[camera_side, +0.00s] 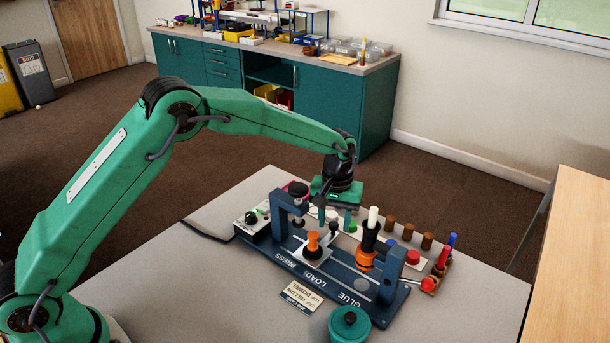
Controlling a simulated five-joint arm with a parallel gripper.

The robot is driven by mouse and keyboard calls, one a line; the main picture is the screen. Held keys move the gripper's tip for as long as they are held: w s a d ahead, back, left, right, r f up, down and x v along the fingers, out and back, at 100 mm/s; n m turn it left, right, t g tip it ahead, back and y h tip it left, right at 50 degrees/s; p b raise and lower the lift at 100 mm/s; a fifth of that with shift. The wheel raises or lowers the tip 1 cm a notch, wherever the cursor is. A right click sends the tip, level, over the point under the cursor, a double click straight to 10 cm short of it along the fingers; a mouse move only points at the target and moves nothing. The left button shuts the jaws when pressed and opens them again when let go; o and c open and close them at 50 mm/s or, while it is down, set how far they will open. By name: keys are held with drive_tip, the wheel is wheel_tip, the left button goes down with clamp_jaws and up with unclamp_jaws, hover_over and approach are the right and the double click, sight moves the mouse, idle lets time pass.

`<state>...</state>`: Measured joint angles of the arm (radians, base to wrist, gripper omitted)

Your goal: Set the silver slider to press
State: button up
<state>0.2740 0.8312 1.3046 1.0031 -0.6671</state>
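The silver slider (316,254) is a small plate on the dark blue press base (290,262), beside the LOAD label. An orange piece (312,241) stands upright on it. A dark knob (333,229) shows just behind the slider; I cannot tell whether it belongs to it. The PRESS label (271,258) and a blue arch (273,213) are to the left. The GLUE label (349,299) is to the right. My gripper (335,217) points down above and behind the slider, near the knob. Its fingers look apart, with no contact clearly visible.
A black and orange glue bottle (368,245) stands right of the slider by a blue post (390,275). A teal pot (348,325) and a note card (301,295) are in front.

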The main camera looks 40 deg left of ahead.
idle(0.3)
drive_tip(key=shift+r, duration=3.95)
drive_tip(key=m, duration=0.6)
drive_tip(key=shift+m, duration=0.3)
drive_tip(key=m, duration=0.7)
drive_tip(key=shift+f, duration=0.25)
drive_tip(key=shift+f, duration=3.75)
